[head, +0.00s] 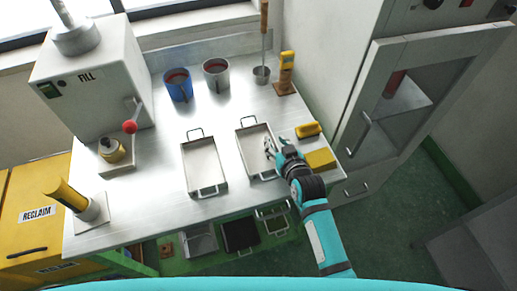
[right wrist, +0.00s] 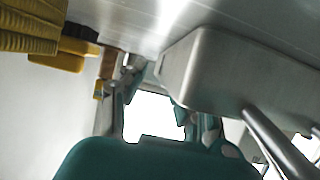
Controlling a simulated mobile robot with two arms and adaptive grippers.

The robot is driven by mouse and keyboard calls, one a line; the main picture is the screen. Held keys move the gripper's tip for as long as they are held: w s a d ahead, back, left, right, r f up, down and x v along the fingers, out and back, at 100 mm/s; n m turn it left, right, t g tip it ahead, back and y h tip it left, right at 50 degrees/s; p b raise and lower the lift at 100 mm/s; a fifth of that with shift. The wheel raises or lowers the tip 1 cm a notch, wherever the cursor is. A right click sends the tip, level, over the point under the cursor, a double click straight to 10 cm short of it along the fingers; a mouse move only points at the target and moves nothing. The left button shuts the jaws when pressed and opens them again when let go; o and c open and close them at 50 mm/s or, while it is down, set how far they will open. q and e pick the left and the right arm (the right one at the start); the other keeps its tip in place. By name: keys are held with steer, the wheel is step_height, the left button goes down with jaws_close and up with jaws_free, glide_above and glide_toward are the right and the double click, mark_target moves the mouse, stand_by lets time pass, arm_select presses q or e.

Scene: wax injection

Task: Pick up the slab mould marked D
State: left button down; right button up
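No letter D is readable in either view, so I cannot tell which thing is the slab mould marked D. Two shallow metal trays with wire handles lie on the bench: a left tray (head: 204,165) and a right tray (head: 255,150). My right gripper (head: 269,147) is at the right tray's right side, low by its rim; contact cannot be told. In the right wrist view its fingers (right wrist: 155,95) are spread apart with nothing between them. The grey tray wall (right wrist: 215,75) is beside them there. My left gripper is out of view.
A yellow block (head: 320,159) and a yellow brush-like item (head: 308,129) lie right of my gripper. Blue (head: 178,85) and grey (head: 216,75) pots stand behind.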

jaws_close()
steer(key=shift+r, duration=0.1)
stand_by(0.3)
